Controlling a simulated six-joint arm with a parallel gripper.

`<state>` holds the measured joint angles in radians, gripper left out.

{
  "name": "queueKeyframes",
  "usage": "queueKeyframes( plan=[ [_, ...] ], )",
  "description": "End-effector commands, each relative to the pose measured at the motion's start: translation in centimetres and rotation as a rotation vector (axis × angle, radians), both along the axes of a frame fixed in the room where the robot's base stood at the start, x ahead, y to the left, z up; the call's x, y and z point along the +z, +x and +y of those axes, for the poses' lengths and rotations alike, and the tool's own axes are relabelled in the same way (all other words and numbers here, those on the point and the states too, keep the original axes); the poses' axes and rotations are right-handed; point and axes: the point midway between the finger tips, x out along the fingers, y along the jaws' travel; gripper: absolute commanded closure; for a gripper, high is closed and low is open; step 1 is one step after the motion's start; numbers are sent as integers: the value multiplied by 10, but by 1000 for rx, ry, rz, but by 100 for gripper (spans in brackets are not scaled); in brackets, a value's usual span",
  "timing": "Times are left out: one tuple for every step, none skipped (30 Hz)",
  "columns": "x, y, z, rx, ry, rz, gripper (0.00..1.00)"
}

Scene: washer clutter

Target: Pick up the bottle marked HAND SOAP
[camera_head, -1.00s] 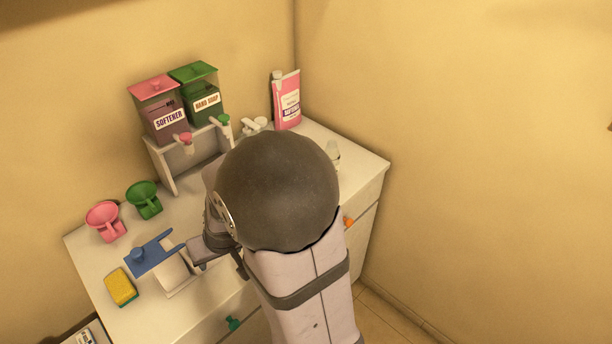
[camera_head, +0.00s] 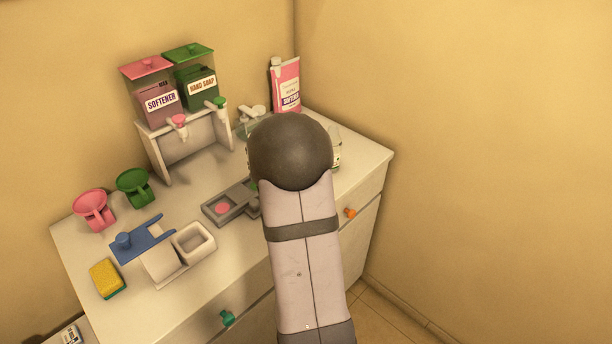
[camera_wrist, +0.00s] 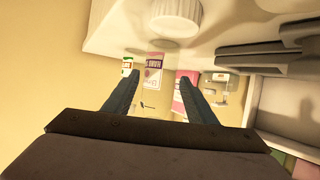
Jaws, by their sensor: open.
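In the wrist view my gripper (camera_wrist: 160,77) is open, its two fingers apart with nothing held between them. Beyond the fingertips stands a bottle (camera_wrist: 153,72) with a pink and white label whose lettering looks like HAND, only partly legible. A bottle with a green and white label (camera_wrist: 127,67) is left of it, near the left fingertip. A pink bottle (camera_wrist: 186,98) is by the right finger. In the head view my arm hides the gripper and most of what is near it; part of a clear bottle (camera_head: 337,151) shows to its right.
A pink SOFTENER carton (camera_head: 286,84) is at the back corner. Grey tray (camera_head: 222,208), white container (camera_head: 193,242), blue piece (camera_head: 140,242) and sponge (camera_head: 107,278) lie forward.

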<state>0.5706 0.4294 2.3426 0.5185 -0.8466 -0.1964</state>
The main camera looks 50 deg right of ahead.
Motion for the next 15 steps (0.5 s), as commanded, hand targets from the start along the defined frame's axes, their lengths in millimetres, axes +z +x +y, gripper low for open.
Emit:
queueKeyframes(
  plan=[
    [1,0,0,0,-1,-4,48],
    [1,0,-1,0,-1,-4,48],
    [1,1,-1,0,-1,-4,48],
    [1,1,-2,0,0,-4,48],
    [0,2,-3,0,0,-3,48],
    [-1,3,-4,0,0,-2,48],
    [-1,4,-6,0,0,-2,48],
    [-2,5,-7,0,0,-2,48],
    [-3,7,-10,1,1,-1,48],
    [-4,8,-12,0,1,-2,48],
    [-5,9,-13,0,1,-2,48],
    [-6,10,-15,0,1,-2,48],
    [-7,11,-16,0,1,-2,48],
    [-7,11,-16,0,1,-2,48],
    [-7,11,-17,0,1,-2,48]
  ],
)
